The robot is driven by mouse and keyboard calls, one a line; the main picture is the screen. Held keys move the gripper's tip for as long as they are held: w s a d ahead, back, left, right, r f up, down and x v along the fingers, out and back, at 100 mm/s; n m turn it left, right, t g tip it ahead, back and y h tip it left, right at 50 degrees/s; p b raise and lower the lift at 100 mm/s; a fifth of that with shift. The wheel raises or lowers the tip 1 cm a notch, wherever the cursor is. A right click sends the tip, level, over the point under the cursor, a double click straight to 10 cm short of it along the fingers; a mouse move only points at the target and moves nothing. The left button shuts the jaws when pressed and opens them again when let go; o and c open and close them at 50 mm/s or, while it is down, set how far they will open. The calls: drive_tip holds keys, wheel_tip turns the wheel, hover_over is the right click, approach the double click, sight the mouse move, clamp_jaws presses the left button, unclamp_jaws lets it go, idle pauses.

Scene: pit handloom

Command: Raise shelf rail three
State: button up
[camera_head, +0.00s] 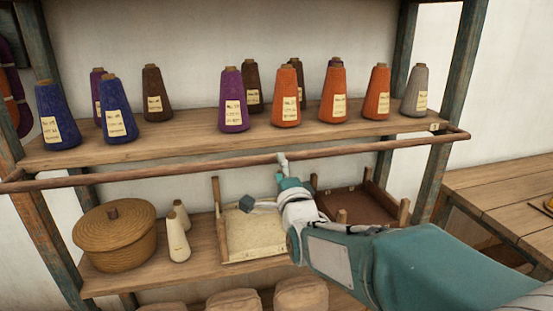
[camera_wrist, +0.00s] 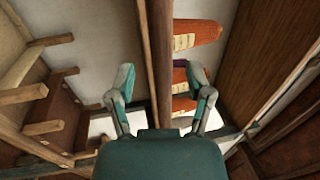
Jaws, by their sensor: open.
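The shelf rail (camera_head: 150,170) is a thin brown bar running along the front of the upper shelf, with short end pieces bending back toward the posts. My gripper (camera_head: 265,182) is at the middle of the rail, with one finger at the rail and the other lower in front. In the wrist view the rail (camera_wrist: 159,50) runs up the picture between the two spread fingers of my gripper (camera_wrist: 160,78). A gap shows on each side, and nothing is gripped. The palm hides the rail's near part. A small tag (camera_head: 434,127) on the shelf edge is too small to read.
The upper shelf (camera_head: 190,131) holds several yarn cones, including an orange cone (camera_head: 333,92) just behind the rail. The lower shelf holds a lidded basket (camera_head: 115,237), cream cones (camera_head: 176,237) and wooden trays. A wooden table (camera_head: 500,190) stands at the right.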

drive_tip(key=shift+x, duration=2)
clamp_jaws()
